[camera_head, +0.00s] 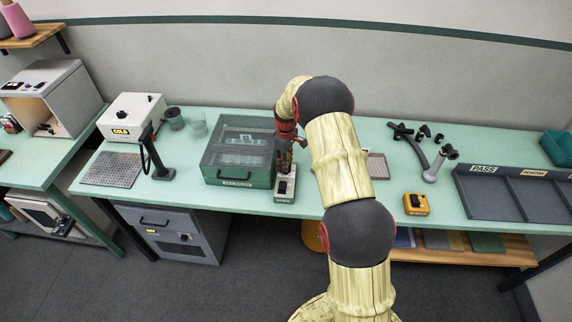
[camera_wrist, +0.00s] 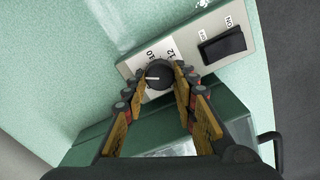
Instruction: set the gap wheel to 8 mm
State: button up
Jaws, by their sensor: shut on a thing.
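The gap wheel is a round black knob (camera_wrist: 160,74) with a white pointer line, on a pale grey panel (camera_wrist: 190,39) in the wrist view. The marks 10 and 12 show beside it; other marks are hidden by my fingers or unreadable. The pointer line lies toward the picture's left, away from the 12. My gripper (camera_wrist: 158,84) has its two fingers closed on either side of the knob. In the head view the small device (camera_head: 285,185) stands on the green bench, with my gripper (camera_head: 284,150) above its back part, and the wheel is hidden.
A black ON/OFF rocker switch (camera_wrist: 222,45) sits on the same panel. A green lidded case (camera_head: 236,152) stands close left of the device. A yellow box (camera_head: 416,204) and a divided tray (camera_head: 512,192) lie to the right. The bench (camera_head: 300,211) has a narrow clear front strip.

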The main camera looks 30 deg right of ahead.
jog(key=shift+r, duration=0.1)
jog(key=o, duration=1.1)
jog(key=shift+o, duration=0.3)
notch_tip(320, 180, up, 12)
dwell(0.5)
